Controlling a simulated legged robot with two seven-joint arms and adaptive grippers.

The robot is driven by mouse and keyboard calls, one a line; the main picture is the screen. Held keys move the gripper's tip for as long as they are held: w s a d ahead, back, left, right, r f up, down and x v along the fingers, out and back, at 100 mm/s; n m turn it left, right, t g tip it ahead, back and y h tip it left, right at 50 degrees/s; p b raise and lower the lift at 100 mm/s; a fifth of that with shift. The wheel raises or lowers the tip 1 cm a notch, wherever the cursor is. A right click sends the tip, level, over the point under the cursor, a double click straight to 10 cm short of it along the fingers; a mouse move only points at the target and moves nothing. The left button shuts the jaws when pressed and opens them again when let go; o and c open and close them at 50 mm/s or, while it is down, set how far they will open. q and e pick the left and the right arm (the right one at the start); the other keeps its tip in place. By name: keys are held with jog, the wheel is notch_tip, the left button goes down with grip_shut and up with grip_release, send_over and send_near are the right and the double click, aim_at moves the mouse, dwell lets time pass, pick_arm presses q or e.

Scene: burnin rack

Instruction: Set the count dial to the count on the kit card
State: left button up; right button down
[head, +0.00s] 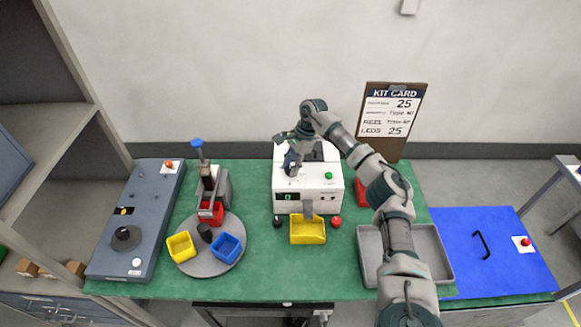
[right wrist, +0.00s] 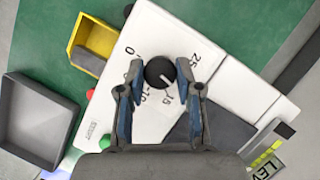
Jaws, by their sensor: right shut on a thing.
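The count dial (right wrist: 159,72) is a dark round knob on the sloping top of a white machine (head: 322,200). My right gripper (right wrist: 158,70) is shut on the dial, one finger on each side. In the head view my right gripper (head: 291,165) hides the dial. The kit card (head: 391,118) stands upright behind the machine and shows 25 on its top and LEDS lines. My left gripper is not in view.
A yellow bin (head: 308,230) stands before the machine, between a black and a red knob. A grey tray (head: 365,262) lies to the right under my arm. A turntable (head: 207,263) with coloured bins stands left. A blue mat (head: 500,262) lies far right.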

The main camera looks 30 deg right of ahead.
jog(key=n, duration=0.2)
jog(key=n+g+b, duration=0.1)
jog(key=n, duration=0.1)
jog(key=n+g, duration=0.1)
jog(key=n, duration=0.1)
jog(key=shift+w+r+h+b, duration=0.1)
jog(key=shift+w+h+b, duration=0.15)
jog(key=shift+h+b, duration=0.15)
jog(key=shift+n+g, duration=0.4)
jog(key=shift+n, duration=0.7)
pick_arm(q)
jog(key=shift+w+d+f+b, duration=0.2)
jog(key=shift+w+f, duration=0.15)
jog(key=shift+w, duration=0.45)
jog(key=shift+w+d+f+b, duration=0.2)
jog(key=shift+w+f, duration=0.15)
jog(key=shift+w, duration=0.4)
pick_arm(e)
jog(key=shift+w+a+n+g+h, duration=0.1)
jog(key=shift+n+g+h, duration=0.35)
jog(key=shift+n, duration=1.05)
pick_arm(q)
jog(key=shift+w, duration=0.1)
pick_arm(e)
jog(key=shift+h, duration=0.25)
jog(key=c, duration=0.9)
grip_release()
jog(key=shift+o, duration=0.6)
jog(key=shift+w, duration=0.15)
